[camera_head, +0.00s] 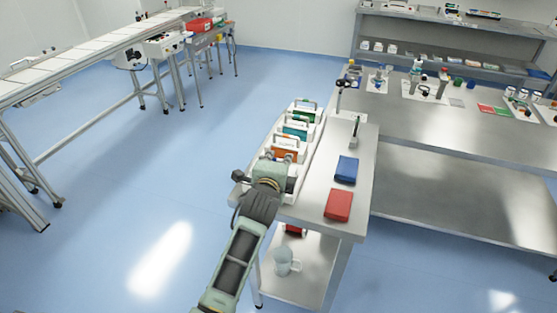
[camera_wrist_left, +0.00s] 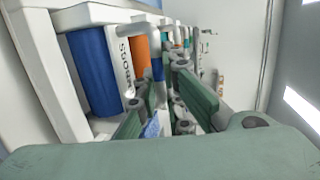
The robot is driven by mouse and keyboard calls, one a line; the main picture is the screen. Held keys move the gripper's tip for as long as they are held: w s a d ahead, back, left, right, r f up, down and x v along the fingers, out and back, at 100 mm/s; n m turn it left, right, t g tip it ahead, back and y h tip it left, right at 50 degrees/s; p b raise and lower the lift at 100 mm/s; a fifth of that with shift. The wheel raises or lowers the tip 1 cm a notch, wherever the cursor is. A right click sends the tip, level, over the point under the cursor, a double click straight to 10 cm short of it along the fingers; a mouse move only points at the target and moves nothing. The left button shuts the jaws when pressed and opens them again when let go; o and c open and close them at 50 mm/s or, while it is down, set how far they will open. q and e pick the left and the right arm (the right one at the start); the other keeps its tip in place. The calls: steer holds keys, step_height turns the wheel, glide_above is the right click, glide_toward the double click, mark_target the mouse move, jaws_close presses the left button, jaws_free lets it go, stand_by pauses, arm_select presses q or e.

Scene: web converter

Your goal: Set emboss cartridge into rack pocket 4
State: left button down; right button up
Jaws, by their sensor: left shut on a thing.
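The emboss cartridge (camera_wrist_left: 92,72) is blue with a white lettered face and fills the left of the left wrist view. My left gripper (camera_wrist_left: 172,95) is shut on its grey handle. In the head view my left gripper (camera_head: 284,160) is at the near end of the white rack (camera_head: 307,162) and hides most of the held cartridge. Orange (camera_head: 285,154), teal (camera_head: 295,133) and green (camera_head: 304,116) cartridges stand in a row in the rack beyond it. I cannot tell whether the held cartridge is fully seated. My right gripper is out of view.
The rack lies along the left side of a steel cart top (camera_head: 322,192). A blue box (camera_head: 346,169) and a red box (camera_head: 339,204) lie to its right. A white jug (camera_head: 285,262) stands on the lower shelf. A long bench (camera_head: 455,135) stands right.

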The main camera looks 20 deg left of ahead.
arm_select(q)
steer(key=c, duration=1.9)
jaws_free()
steer(key=shift+o, duration=0.2)
steer(key=shift+s+r, duration=0.1)
steer(key=b+v, duration=0.1)
steer(key=v, duration=1.1)
